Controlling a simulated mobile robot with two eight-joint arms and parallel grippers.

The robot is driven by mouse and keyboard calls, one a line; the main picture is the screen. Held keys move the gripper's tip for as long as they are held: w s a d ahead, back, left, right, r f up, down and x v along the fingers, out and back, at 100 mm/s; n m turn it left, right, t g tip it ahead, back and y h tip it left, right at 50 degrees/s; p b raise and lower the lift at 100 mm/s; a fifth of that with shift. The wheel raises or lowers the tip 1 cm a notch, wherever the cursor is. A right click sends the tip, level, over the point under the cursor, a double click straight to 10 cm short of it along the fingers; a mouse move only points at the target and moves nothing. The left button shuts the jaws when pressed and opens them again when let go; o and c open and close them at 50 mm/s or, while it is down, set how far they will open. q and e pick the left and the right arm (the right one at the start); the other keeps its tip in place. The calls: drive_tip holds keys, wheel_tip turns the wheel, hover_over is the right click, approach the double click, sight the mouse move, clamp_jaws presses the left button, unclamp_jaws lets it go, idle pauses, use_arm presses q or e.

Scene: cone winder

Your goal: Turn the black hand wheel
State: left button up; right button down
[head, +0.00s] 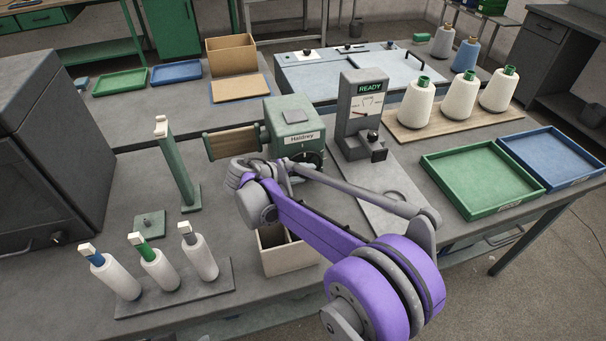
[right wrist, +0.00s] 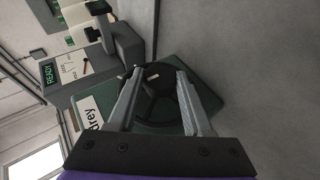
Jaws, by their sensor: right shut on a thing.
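The black hand wheel (right wrist: 160,97) sits on the face of the green winder housing (right wrist: 200,95). In the right wrist view it lies between the two grey fingers of my right gripper (right wrist: 160,76), which is shut on it. A small pale pin shows near the wheel's middle. In the head view the wheel (head: 313,158) is a dark shape under the "Haldrey" label of the green housing (head: 291,116), partly hidden by my purple right arm. My left gripper is not in view.
A grey "READY" gauge post (head: 354,115) stands right of the housing. A small open box (head: 287,262) is below my arm. White cones (head: 415,105) stand on a board at right, near green (head: 478,205) and blue trays (head: 560,165). Several bobbins (head: 160,270) stand at front left.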

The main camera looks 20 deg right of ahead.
idle(0.4)
drive_tip(key=shift+c, duration=1.6)
unclamp_jaws()
drive_tip(key=v, duration=1)
drive_tip(key=shift+s+a, duration=0.2)
drive_tip(key=shift+a, duration=0.15)
drive_tip(key=shift+r, duration=0.15)
